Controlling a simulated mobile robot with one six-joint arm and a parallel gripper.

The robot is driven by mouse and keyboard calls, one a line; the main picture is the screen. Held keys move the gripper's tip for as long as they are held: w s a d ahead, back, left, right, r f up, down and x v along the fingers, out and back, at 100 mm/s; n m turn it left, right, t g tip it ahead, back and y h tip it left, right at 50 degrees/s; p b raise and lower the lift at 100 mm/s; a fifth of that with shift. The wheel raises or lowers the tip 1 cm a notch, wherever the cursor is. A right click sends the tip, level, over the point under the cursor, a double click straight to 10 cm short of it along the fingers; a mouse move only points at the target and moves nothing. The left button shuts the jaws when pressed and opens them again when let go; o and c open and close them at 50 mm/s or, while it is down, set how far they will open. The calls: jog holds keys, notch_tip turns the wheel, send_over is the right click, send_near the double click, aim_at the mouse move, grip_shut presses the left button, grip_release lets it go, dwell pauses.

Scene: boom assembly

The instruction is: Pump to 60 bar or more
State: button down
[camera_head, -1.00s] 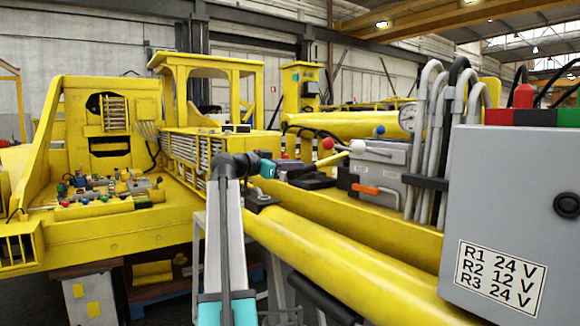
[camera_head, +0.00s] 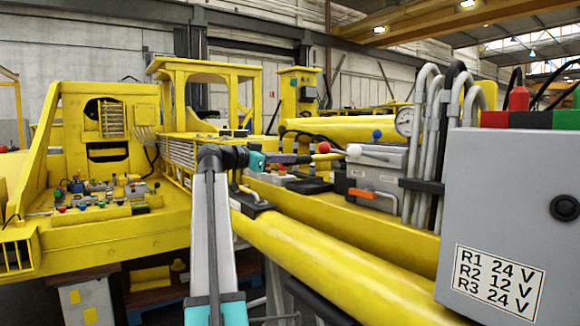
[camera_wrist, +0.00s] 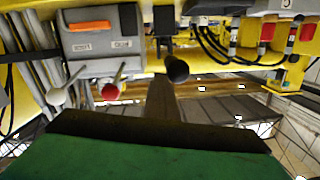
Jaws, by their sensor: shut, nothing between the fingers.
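The grey pump block (camera_head: 376,172) stands on the yellow boom at the centre right of the head view. A red ball knob (camera_head: 323,147) and a white-ended lever (camera_head: 357,150) stick out near the block. My gripper (camera_head: 306,158) is shut and empty, just left of the red knob; contact cannot be told. In the wrist view, the block (camera_wrist: 132,64), red knob (camera_wrist: 110,92) and white knob (camera_wrist: 57,97) lie ahead of the gripper.
A grey cabinet (camera_head: 500,190) with a voltage label stands at the right. Grey hoses (camera_head: 421,150) rise between it and the block. A blue knob (camera_head: 377,134) is behind the block. A black round end (camera_wrist: 177,68) is near the gripper in the wrist view. A yellow cylinder (camera_head: 320,255) runs below.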

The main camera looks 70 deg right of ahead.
jog(key=b+v, duration=0.1)
jog(key=v, duration=0.6)
jog(key=shift+w+f, duration=0.15)
jog(key=shift+w, duration=0.4)
jog(key=shift+a, duration=0.1)
